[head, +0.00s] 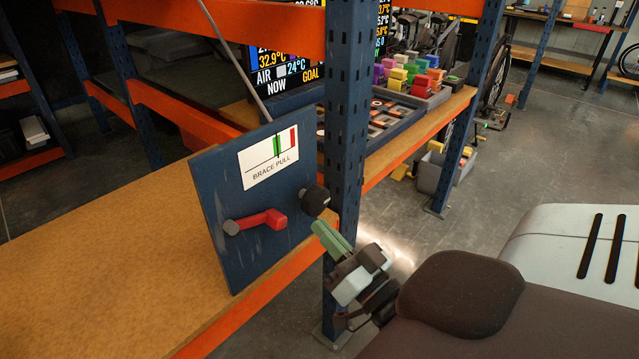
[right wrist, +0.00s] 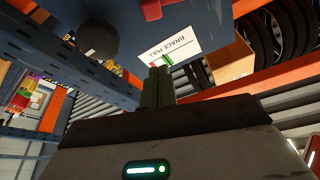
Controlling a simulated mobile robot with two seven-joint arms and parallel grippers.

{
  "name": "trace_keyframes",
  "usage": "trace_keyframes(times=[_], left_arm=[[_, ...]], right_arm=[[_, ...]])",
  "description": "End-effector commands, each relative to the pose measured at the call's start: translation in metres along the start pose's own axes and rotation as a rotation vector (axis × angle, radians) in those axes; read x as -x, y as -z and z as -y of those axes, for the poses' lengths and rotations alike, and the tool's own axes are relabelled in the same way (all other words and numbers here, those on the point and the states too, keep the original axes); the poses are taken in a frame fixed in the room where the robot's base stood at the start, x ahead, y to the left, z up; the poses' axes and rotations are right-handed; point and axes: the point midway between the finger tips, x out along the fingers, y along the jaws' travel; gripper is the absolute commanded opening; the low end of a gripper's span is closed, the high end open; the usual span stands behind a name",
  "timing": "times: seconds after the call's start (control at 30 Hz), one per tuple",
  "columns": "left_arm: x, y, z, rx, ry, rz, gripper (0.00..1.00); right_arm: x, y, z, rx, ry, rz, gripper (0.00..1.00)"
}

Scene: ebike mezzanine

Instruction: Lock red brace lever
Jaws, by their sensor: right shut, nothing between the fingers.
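The red brace lever (head: 262,220) is mounted on a dark blue panel (head: 225,190) and lies nearly level, its grey pivot on the left and its thicker red end on the right. Part of a red piece, apparently the lever (right wrist: 158,8), shows at the top of the right wrist view. A white "BRACE PULL" label (head: 268,160) with a green and red scale sits above it. A black round knob (head: 316,200) is at the panel's right edge. My right gripper (head: 322,231), with green fingers, is shut and empty, just below the knob and right of the lever, apart from the lever. My left gripper is out of view.
An orange shelf beam (head: 255,300) runs below the panel. The wooden shelf (head: 110,270) at left is bare. Trays and coloured blocks (head: 405,75) lie on the shelf behind.

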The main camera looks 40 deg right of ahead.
Motion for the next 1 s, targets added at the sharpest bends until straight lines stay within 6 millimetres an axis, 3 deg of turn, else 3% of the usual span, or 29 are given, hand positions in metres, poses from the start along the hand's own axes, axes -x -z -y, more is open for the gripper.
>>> trace_keyframes(times=[0.5, 0.7, 1.0], left_arm=[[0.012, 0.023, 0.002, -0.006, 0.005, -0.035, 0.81], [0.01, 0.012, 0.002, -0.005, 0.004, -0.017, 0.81], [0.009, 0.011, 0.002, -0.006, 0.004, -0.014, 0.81]], right_arm=[[-0.089, 0.002, 0.002, 0.0, 0.002, -0.004, 0.0], [-0.075, -0.029, 0.0, -0.002, -0.002, 0.003, 0.0], [-0.071, -0.037, 0.001, 0.0, 0.001, -0.001, 0.0]])
